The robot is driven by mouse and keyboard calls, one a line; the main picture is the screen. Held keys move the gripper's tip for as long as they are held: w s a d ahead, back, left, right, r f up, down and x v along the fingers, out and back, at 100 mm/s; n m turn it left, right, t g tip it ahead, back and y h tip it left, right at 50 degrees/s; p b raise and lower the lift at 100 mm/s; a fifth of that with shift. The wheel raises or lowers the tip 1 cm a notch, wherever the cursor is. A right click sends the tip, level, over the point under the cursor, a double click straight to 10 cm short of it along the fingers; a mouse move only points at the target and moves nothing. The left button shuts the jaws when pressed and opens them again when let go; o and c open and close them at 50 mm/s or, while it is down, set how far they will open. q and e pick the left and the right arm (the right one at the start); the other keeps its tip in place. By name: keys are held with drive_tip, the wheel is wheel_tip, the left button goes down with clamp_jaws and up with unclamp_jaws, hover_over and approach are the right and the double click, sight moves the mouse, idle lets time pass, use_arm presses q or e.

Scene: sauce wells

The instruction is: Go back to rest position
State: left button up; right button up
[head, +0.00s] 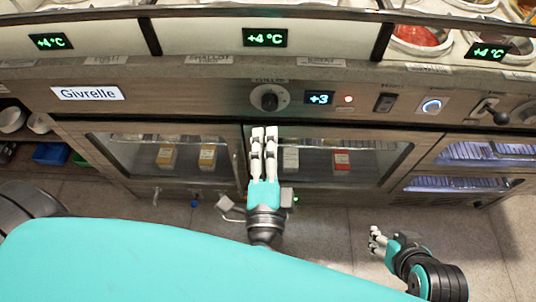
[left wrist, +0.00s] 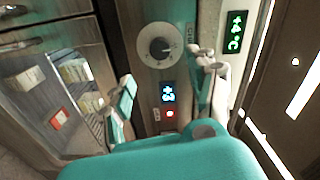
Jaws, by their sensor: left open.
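My left gripper (head: 264,133) points at the front of the refrigerated counter, below the dark round knob (head: 269,98), with its white fingers in front of the glass doors. In the left wrist view the left gripper (left wrist: 168,74) has its fingers apart, with nothing held between them. The knob (left wrist: 159,46) and the small blue-lit display (left wrist: 168,92) show beyond the gap. My right gripper (head: 376,240) is low at the right, over the floor and apart from the counter. Its fingers are small in view, so I cannot tell whether they are open.
The counter's control panel carries a +3 display (head: 319,98), a black switch (head: 385,102), a lit round button (head: 432,105) and a lever (head: 486,111). Glass doors (head: 345,163) and drawers (head: 487,152) lie below. Floor (head: 330,240) shows between my arms.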

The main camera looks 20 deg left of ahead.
use_arm(q)
drive_tip(key=shift+v, duration=1.15)
